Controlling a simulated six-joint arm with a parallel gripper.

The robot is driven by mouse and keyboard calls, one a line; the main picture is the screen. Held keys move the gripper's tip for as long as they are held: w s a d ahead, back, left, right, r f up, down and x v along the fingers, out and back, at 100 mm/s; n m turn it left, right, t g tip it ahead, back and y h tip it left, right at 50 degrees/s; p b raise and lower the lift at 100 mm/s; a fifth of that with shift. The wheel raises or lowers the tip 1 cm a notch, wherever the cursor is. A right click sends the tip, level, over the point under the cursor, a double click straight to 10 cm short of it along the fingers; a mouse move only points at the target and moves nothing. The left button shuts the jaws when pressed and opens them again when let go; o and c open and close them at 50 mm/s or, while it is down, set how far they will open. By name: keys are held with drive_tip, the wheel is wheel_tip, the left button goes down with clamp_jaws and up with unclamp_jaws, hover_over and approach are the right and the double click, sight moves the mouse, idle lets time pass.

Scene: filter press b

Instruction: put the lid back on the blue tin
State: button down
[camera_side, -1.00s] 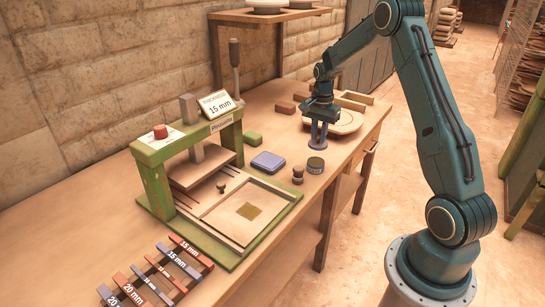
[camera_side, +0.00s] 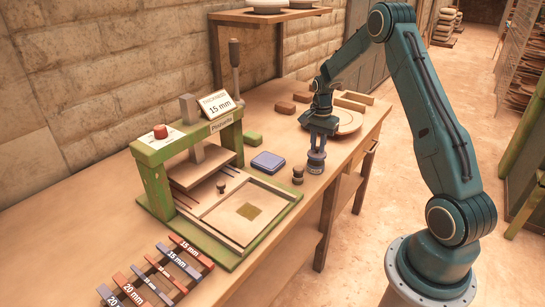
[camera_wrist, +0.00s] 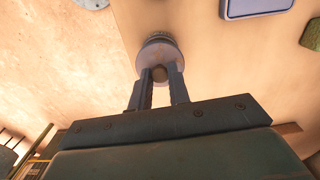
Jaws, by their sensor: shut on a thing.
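My gripper (camera_side: 317,142) points down and is shut on the brown knob (camera_wrist: 160,74) of a round blue-grey lid (camera_side: 316,155). The lid is level and directly over the small round blue tin (camera_side: 315,167) near the table's front edge. In the side view, lid and tin look like one stack; I cannot tell whether the lid is fully seated. In the wrist view the lid (camera_wrist: 155,53) hides most of the tin, with only a ridged rim (camera_wrist: 160,37) showing past its far edge.
A flat blue-purple pad (camera_side: 268,162) and a dark-knobbed stamp (camera_side: 297,175) stand left of the tin. The green press (camera_side: 155,185) is further left. A round board (camera_side: 345,122) and several clay blocks lie behind my gripper.

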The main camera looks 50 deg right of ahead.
drive_tip(key=shift+f, duration=1.4)
drive_tip(key=shift+f, duration=0.15)
idle(1.5)
drive_tip(key=c, duration=0.8)
unclamp_jaws()
drive_tip(key=shift+o, duration=0.2)
drive_tip(key=shift+r, duration=0.2)
drive_tip(key=shift+r, duration=3.3)
drive_tip(key=shift+c, duration=0.4)
